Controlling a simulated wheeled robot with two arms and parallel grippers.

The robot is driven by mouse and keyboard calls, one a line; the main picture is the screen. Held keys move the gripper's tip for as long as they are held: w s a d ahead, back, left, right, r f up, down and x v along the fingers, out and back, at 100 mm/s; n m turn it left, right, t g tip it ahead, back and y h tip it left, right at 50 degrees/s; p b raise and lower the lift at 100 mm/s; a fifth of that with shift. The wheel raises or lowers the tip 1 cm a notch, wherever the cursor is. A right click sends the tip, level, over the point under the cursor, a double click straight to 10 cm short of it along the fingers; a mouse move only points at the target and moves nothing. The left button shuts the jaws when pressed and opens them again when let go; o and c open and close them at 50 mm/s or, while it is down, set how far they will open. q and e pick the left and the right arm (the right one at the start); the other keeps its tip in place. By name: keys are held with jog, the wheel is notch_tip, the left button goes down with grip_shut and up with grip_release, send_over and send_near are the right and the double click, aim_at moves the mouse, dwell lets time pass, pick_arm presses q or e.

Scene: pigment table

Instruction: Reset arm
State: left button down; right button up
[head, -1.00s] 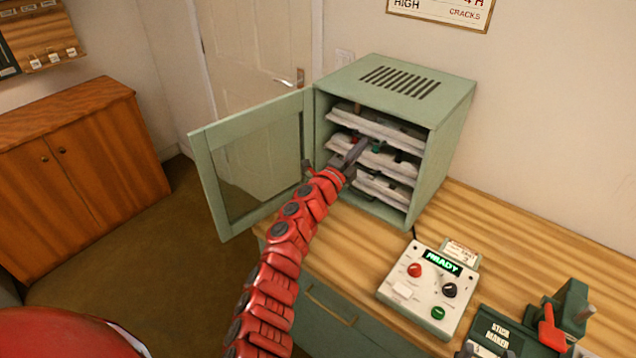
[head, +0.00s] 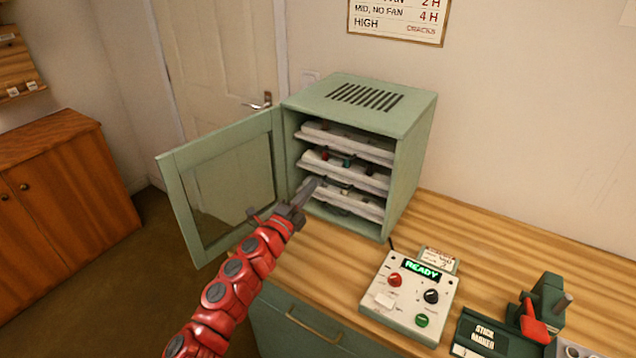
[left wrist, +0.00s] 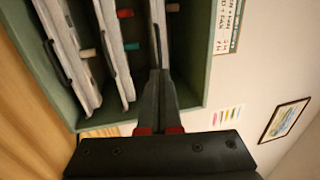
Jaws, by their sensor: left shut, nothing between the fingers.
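My left gripper (head: 309,191) is shut and empty. I cannot tell from the head view whether the tips touch the tray. In the left wrist view the closed fingers (left wrist: 159,78) point toward the cabinet interior and its white trays. The middle tray (head: 372,180) holds small red and green pieces. In the left wrist view a teal piece (left wrist: 131,46) and a red piece (left wrist: 125,13) show on a tray. My right gripper is not in view.
The cabinet door (head: 222,190) stands open to the left, close beside my left arm. A control box (head: 408,300) reading READY sits on the wooden counter (head: 500,245). A green stick maker (head: 500,335) with a red lever is at the lower right.

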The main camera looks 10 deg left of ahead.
pick_arm(q)
jog(key=v, duration=0.3)
jog(key=shift+d+b, duration=0.15)
jog(key=shift+b, duration=0.15)
